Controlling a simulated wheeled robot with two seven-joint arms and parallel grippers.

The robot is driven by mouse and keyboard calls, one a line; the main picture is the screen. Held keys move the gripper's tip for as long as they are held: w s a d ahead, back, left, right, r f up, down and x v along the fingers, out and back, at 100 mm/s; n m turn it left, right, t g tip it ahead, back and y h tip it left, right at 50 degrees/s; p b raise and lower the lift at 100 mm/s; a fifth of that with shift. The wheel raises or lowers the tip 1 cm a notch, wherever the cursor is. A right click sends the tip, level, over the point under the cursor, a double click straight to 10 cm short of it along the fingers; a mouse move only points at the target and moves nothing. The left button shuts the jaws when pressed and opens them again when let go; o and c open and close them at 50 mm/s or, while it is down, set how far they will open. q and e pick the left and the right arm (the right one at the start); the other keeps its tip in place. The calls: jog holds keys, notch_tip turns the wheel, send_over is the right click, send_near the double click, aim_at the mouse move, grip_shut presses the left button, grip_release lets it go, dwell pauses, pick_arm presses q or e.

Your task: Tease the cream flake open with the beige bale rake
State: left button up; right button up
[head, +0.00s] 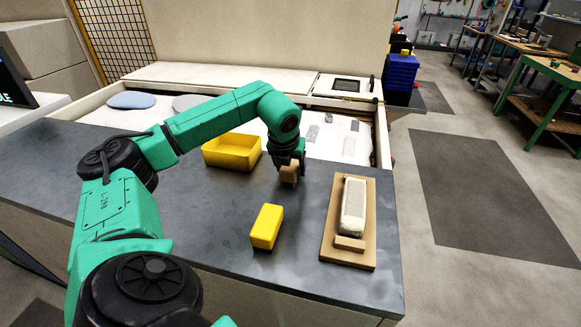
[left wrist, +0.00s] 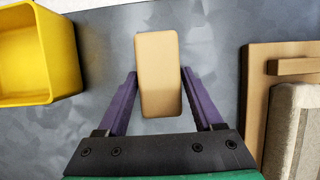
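My left gripper (head: 290,163) is over a beige block (head: 289,175), which I take to be the rake; no tines show. In the left wrist view the beige block (left wrist: 159,75) lies between the two purple fingers (left wrist: 159,72), slightly turned, its sides very close to the tips. Whether they touch, or whether the block is clear of the counter, I cannot tell. The cream flake (head: 354,204) is a long block on a wooden board (head: 333,225) to the right; part of it shows in the left wrist view (left wrist: 295,130). My right gripper is not in view.
A wooden bar (head: 349,243) crosses the board's near end. A yellow block (head: 266,226) stands left of the board. An open yellow bin (head: 231,153) stands behind and left of my gripper. The dark counter (head: 310,220) is bare between the yellow block and the board.

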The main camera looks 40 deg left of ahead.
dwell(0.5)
pick_arm(q)
jog(key=shift+r+p, duration=0.4)
jog(key=shift+r, duration=0.25)
jog(key=shift+c, duration=0.2)
grip_shut()
